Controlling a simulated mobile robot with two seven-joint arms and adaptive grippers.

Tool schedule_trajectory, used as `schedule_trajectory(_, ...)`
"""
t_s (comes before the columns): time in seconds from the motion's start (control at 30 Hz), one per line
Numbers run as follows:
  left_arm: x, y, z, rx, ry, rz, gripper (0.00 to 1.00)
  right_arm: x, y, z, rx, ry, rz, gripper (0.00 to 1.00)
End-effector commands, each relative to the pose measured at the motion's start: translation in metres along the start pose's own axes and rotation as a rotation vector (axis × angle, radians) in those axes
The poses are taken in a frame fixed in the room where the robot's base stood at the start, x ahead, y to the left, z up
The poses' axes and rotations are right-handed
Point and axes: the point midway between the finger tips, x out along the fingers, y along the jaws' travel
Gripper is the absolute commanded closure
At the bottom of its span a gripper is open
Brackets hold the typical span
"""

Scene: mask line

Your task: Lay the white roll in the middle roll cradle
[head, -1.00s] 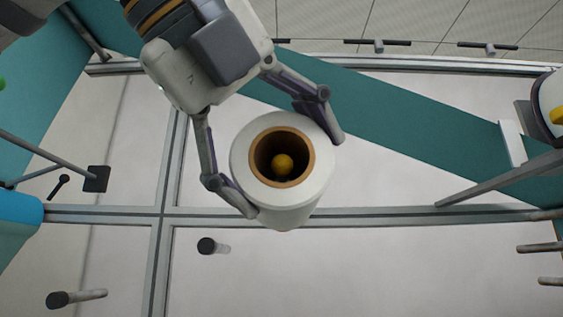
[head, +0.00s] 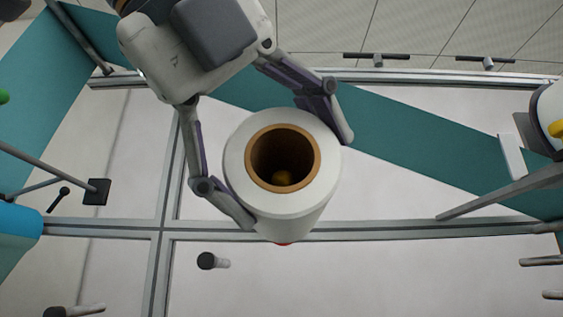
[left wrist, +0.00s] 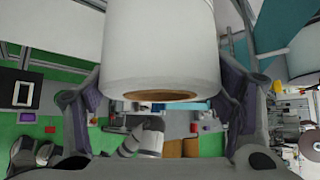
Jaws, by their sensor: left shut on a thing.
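The white roll (head: 280,215) has a brown hollow core whose open end faces the head camera. My left gripper (head: 300,185) is shut on the white roll, one finger along each side of it. In the left wrist view the roll (left wrist: 160,45) hangs between the two fingers with its core end toward the gripper's palm. I cannot make out the middle roll cradle in these views. My right gripper is not seen.
A pale panelled surface with grey metal frame bars (head: 400,228) lies behind the roll. Short dark-tipped pegs (head: 207,261) stick out of it. A grey bar and a white roll-like part (head: 545,108) stand at the right edge, and a blue part (head: 18,235) at the left edge.

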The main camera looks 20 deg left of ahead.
Motion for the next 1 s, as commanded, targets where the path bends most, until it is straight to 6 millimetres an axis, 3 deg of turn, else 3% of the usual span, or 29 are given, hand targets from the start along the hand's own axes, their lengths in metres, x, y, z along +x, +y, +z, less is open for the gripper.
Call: schedule_trajectory(1.0, -0.035, 0.000, -0.034, -0.001, -0.001, -0.002, 0.47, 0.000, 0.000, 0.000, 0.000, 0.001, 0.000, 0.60)
